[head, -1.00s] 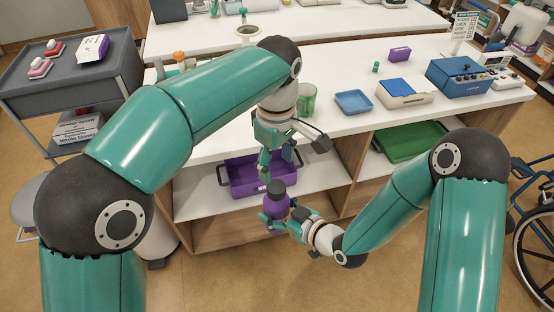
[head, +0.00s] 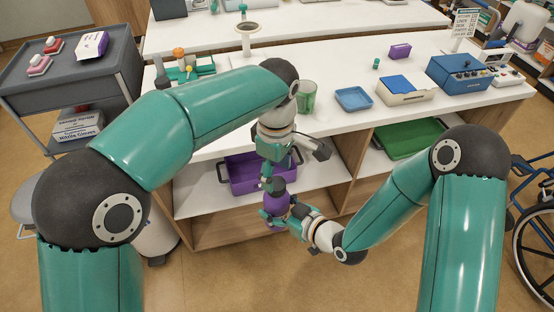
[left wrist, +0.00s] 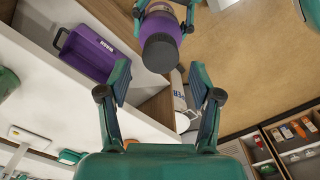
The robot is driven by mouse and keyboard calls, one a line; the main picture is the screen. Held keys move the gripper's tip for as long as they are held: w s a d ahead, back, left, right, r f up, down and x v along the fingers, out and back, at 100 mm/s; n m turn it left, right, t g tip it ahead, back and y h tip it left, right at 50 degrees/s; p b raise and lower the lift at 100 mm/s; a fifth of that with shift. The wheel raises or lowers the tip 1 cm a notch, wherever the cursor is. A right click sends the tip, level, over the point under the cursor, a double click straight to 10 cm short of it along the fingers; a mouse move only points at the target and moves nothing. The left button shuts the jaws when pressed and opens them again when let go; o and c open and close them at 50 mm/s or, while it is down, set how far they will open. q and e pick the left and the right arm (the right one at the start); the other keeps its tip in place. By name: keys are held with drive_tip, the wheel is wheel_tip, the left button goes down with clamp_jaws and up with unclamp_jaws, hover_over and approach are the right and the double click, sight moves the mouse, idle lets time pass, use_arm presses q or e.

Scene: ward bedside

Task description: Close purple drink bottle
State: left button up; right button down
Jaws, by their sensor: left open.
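The purple drink bottle (head: 279,205) is upright, low in front of the table, with its dark cap (head: 276,184) on top. My right gripper (head: 281,213) is shut around the bottle's body. My left gripper (head: 270,181) is above, pointing down at the cap. In the left wrist view the bottle (left wrist: 160,22) shows at the top, with its ribbed dark cap (left wrist: 160,53) facing the camera. The left fingers (left wrist: 159,72) are spread apart, with the cap just beyond and between their tips. I cannot tell whether the cap is fully screwed down.
A purple bin (head: 245,186) is on the shelf behind the bottle. The white table (head: 330,130) above holds a green cup (head: 306,97), a blue tray (head: 354,99) and a blue device (head: 459,76). A grey cart (head: 110,90) stands at left, a wheelchair (head: 532,220) at right.

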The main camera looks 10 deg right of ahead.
sight(276, 182)
use_arm(q)
drive_tip(key=shift+f, duration=1.95)
drive_tip(key=c, duration=1.2)
drive_tip(key=m, duration=2)
drive_tip(key=shift+m, duration=0.3)
drive_tip(key=m, duration=0.4)
drive_tip(key=shift+w, duration=0.1)
drive_tip(key=m, duration=0.3)
drive_tip(key=o, duration=1.4)
drive_tip(key=shift+c, duration=0.2)
